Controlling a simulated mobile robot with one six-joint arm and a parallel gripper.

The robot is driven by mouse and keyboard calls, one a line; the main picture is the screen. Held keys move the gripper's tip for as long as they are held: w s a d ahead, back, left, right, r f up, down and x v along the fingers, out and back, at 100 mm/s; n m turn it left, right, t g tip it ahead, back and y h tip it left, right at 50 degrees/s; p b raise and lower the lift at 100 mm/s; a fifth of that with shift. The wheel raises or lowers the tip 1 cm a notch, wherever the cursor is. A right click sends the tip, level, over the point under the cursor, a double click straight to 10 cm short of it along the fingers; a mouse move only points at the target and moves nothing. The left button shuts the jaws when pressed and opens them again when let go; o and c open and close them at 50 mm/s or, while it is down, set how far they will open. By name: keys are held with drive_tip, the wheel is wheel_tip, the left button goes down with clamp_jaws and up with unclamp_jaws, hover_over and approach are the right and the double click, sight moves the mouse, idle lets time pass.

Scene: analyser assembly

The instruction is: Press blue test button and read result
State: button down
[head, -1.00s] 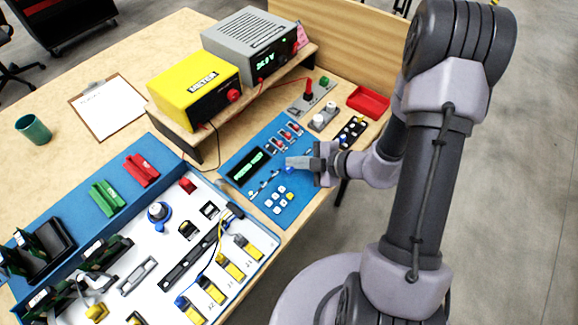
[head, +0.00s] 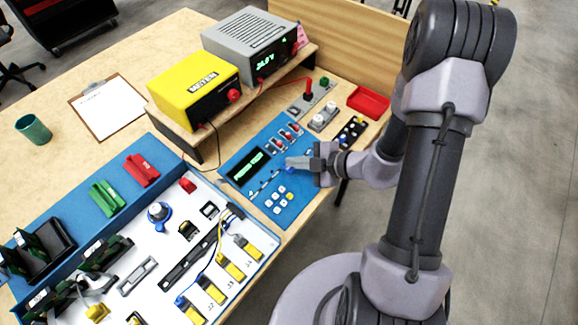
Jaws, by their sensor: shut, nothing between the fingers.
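The blue analyser panel (head: 232,191) lies on the bench with a dark display (head: 248,166) at its upper left. The display shows green text, too small to read surely. The blue test button (head: 290,170) is just under my fingertips and mostly hidden by them. My gripper (head: 291,163) is shut and empty, coming in from the right, its tips at the button. I cannot tell whether they touch it or how far it is pressed.
A yellow meter (head: 195,90) and a grey power supply (head: 250,40) stand on a wooden shelf behind the panel. A white board (head: 165,245) with several modules lies to the left. A red tray (head: 368,102) and a switch strip (head: 351,131) are near my forearm.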

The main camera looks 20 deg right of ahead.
idle(0.3)
drive_tip(key=shift+w+f, duration=0.1)
drive_tip(key=shift+f, duration=0.3)
drive_tip(key=shift+a+f, duration=0.1)
drive_tip(key=shift+f, duration=0.25)
idle(0.5)
drive_tip(key=shift+r, duration=0.1)
drive_tip(key=shift+r+p, duration=0.7)
drive_tip(key=shift+p, duration=0.25)
drive_tip(key=r+p, duration=0.3)
drive_tip(key=s+d+r+p, duration=0.1)
drive_tip(key=p, duration=0.1)
drive_tip(key=shift+r, duration=0.4)
